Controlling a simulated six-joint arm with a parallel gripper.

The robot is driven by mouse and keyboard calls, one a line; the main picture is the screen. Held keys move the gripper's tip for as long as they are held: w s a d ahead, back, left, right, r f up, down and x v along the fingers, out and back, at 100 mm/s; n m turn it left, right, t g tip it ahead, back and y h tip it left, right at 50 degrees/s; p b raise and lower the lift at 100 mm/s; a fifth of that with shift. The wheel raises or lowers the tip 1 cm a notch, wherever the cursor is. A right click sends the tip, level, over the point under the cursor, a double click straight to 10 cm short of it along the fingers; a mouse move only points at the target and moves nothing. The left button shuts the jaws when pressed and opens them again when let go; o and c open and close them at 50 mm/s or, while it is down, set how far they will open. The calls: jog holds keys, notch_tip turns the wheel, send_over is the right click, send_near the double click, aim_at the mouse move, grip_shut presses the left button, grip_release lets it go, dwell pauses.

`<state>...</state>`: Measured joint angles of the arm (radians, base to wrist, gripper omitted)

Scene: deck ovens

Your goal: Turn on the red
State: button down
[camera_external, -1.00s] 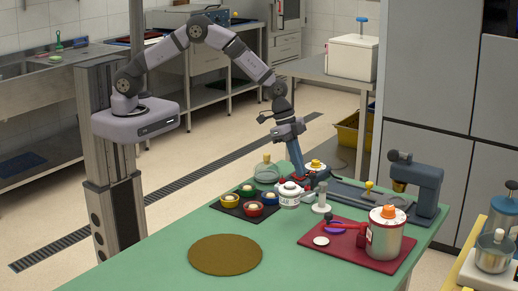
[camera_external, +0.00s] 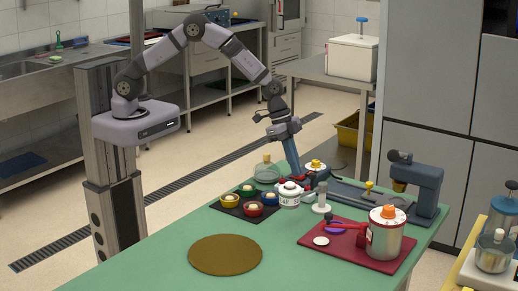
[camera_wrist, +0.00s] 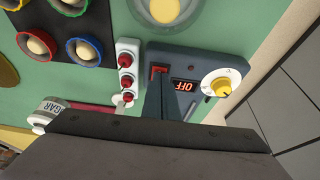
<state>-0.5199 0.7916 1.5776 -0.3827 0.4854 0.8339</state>
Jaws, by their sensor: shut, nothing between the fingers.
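A dark grey unit (camera_wrist: 198,62) lies under my gripper in the wrist view. It has a red switch (camera_wrist: 159,70), a small display (camera_wrist: 185,86) lit red with OFF, and a white dial with a yellow knob (camera_wrist: 221,87). The knob also shows in the external view (camera_external: 316,163). My gripper (camera_wrist: 160,88) is shut and empty, its blue fingers pointing down at the red switch. I cannot tell whether the tips touch it. In the external view my gripper (camera_external: 297,176) reaches down onto the unit, hiding part of it.
A white block with several red-topped knobs (camera_wrist: 126,70) stands close left of the fingers. A black tray (camera_external: 225,207) with coloured bowls, a white SUGAR pot (camera_external: 289,197) and a red board (camera_external: 345,254) are nearby. The green table's front is mostly clear.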

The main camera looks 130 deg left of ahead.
jog(key=shift+s+r, duration=0.3)
jog(key=shift+r, duration=0.05)
jog(key=b+v, duration=0.1)
jog(key=v, duration=1.2)
jog(key=shift+b, duration=0.35)
jog(key=shift+r, duration=0.1)
jog(key=shift+w, duration=0.1)
jog(key=shift+w+r+b, duration=0.15)
jog(key=shift+w+b, duration=0.6)
jog(key=shift+b, duration=0.05)
